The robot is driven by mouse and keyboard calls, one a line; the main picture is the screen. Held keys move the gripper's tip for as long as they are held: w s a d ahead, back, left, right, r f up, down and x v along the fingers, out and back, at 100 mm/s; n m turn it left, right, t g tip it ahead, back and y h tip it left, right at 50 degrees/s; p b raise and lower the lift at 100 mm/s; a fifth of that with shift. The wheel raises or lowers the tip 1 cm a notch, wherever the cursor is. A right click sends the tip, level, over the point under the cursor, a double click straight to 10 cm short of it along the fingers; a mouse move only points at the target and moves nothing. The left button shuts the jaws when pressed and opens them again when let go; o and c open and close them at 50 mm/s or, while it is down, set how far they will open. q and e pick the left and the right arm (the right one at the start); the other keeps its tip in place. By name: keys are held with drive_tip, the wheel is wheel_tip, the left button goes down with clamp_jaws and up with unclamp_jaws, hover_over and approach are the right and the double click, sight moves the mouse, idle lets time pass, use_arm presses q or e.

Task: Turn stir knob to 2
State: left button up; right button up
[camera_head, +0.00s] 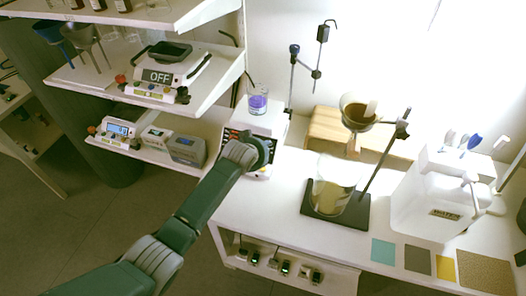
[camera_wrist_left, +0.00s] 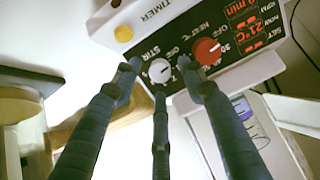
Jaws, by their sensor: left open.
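The white stir knob (camera_wrist_left: 160,70) is on the dark front panel of the stirrer hotplate (camera_wrist_left: 180,22), next to its label. My left gripper (camera_wrist_left: 159,80) is open, its three fingers spread around the stir knob; whether they touch it I cannot tell. The red heat knob (camera_wrist_left: 207,51) is just right of the stir knob, close to the right finger. In the head view my left gripper (camera_head: 256,153) is at the hotplate's front and hides the knobs. A beaker with purple liquid (camera_head: 258,100) stands on the hotplate (camera_head: 265,122). My right gripper is not in view.
Right of the hotplate a stand with a funnel (camera_head: 358,113) is over a large glass beaker (camera_head: 332,190). Left are shelves with a scale (camera_head: 160,75) and small devices (camera_head: 187,149). The counter front (camera_head: 250,215) is clear.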

use_arm(q)
drive_tip(key=shift+w+d+f, duration=0.2)
drive_tip(key=shift+w+f, duration=0.3)
clamp_jaws()
